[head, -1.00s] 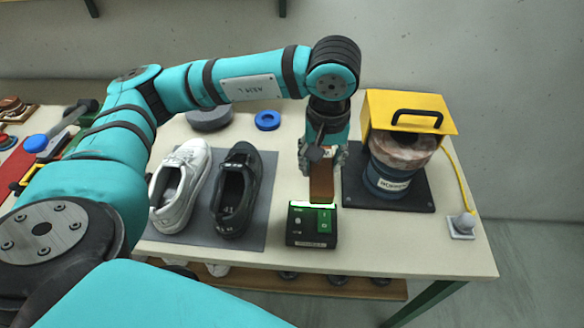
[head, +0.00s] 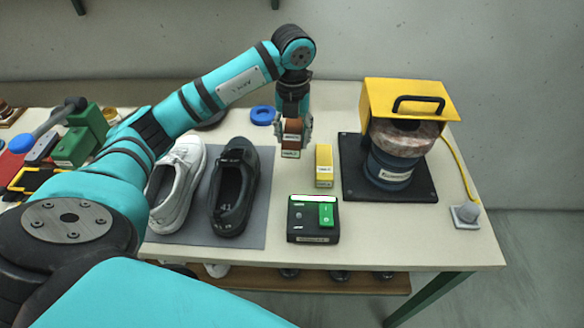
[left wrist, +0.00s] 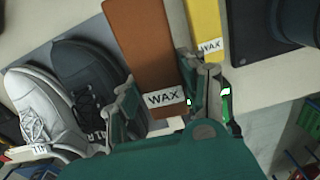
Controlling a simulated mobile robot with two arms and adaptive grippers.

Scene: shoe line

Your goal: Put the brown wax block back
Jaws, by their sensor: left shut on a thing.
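The brown wax block (head: 292,132) is held in my left gripper (head: 293,136), which is shut on it. The block hangs above the table, left of a yellow wax block (head: 323,165). In the left wrist view the brown block (left wrist: 147,55) sits between the fingers (left wrist: 158,102), with a white "WAX" label at its near end. The yellow block (left wrist: 203,28) stands apart to its right there, with its own label. How high the brown block is above the table is hard to tell. My right gripper is not in view.
A white shoe (head: 178,183) and a black shoe (head: 235,187) stand on a grey mat (head: 258,228). A black switch box (head: 313,220) is in front. A yellow-hooded machine (head: 405,135) stands at right on a black base. A blue ring (head: 262,116) lies behind.

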